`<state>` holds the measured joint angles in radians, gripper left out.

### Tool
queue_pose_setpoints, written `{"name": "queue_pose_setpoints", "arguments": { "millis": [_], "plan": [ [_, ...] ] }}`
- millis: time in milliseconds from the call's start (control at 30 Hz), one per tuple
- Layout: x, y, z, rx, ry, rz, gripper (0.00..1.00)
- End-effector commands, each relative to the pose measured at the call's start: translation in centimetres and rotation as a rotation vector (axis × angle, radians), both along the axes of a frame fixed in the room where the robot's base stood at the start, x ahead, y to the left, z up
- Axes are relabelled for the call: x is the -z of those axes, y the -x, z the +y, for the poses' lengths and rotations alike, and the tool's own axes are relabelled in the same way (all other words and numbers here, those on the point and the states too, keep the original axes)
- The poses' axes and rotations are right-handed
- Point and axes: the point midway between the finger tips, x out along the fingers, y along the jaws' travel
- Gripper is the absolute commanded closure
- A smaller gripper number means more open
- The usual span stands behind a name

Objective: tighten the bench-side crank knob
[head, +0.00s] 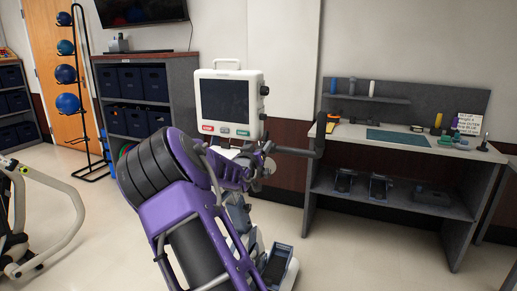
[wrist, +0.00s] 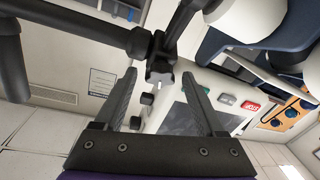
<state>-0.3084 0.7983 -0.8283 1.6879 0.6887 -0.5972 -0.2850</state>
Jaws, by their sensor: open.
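My gripper (wrist: 158,76) is open in the wrist view, its two dark fingers spread. A black clamp block (wrist: 160,69) with a small pale stub lies between and beyond the fingertips, where dark tubes meet. Two small black knobs (wrist: 147,99) on the side of the white console show between the fingers. In the head view the console (head: 228,78) has black knobs (head: 264,90) on its right, bench-facing side. I cannot tell for sure which of these parts is the crank knob. My purple arm hides much of the stepper and the gripper in the head view. No contact is visible.
A black handlebar (head: 319,135) reaches right from the console area toward the workbench (head: 353,137), which holds a green mat (head: 397,137) and small items. The stepper's seat (wrist: 240,45) is close at the wrist view's upper right.

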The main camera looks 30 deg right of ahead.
Motion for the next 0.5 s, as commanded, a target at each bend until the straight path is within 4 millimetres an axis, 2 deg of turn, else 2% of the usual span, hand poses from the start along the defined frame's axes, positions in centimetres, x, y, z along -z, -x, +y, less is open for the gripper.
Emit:
{"name": "queue_pose_setpoints", "arguments": {
  "millis": [167, 500],
  "plan": [
    [0.01, -0.01, 0.03, 0.0, 0.0, 0.0, 0.28],
    [0.0, 0.01, 0.05, 0.0, 0.0, 0.0, 0.89]
  ]
}}
